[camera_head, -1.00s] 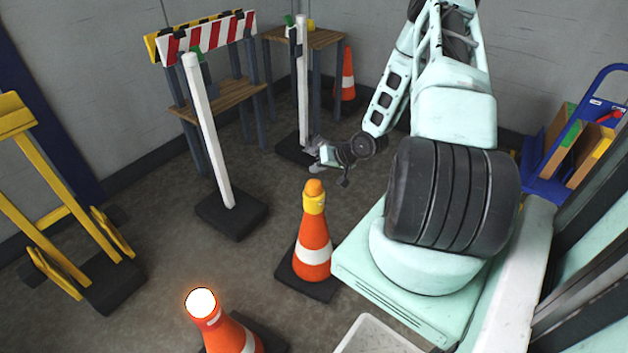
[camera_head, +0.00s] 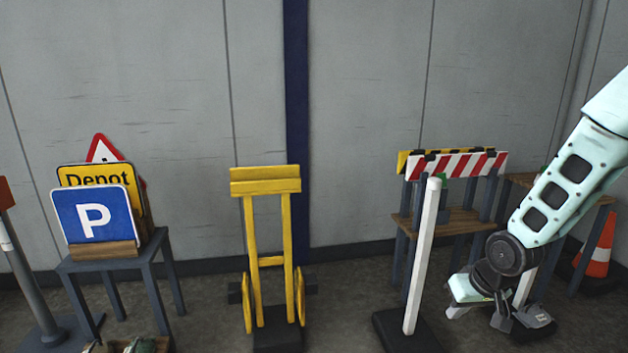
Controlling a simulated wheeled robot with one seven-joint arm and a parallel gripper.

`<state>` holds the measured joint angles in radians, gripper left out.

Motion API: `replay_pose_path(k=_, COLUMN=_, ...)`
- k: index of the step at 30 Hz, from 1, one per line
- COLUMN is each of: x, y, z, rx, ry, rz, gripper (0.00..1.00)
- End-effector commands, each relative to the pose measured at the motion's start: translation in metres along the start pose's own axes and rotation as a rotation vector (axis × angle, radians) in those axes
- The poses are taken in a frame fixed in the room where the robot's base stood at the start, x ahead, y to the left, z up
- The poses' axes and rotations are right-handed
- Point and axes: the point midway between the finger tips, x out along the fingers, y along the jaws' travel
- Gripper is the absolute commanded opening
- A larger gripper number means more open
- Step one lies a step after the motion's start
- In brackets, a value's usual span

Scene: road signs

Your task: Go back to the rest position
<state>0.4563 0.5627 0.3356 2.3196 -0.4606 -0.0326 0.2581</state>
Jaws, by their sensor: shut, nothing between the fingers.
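My gripper (camera_head: 519,322) hangs at the lower right of the head view, at the end of my pale green arm. It points down and its fingers are together, with nothing seen between them. It is in front of a second white post, partly hiding it. The near white post (camera_head: 422,262) on its black base (camera_head: 400,335) stands upright just left of my gripper, apart from it.
A wooden bench with striped barrier boards (camera_head: 465,165) stands behind the near post. An orange cone (camera_head: 600,250) is at the far right. A table (camera_head: 160,248) at left holds a blue P sign (camera_head: 93,216) and a Depot sign (camera_head: 97,178).

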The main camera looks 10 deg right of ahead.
Motion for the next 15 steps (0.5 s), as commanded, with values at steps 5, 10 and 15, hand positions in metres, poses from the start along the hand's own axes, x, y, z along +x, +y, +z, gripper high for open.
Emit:
replay_pose_path(k=5, x=-0.053, y=-0.101, z=0.026, rx=-0.209, ry=-0.105, rz=0.018, gripper=0.0)
replay_pose_path(k=10, x=-0.103, y=-0.172, z=0.078, rx=-0.378, ry=-0.198, rz=0.013, gripper=0.0)
replay_pose_path(k=15, x=-0.141, y=-0.21, z=0.127, rx=-0.499, ry=-0.268, rz=-0.004, gripper=0.0)
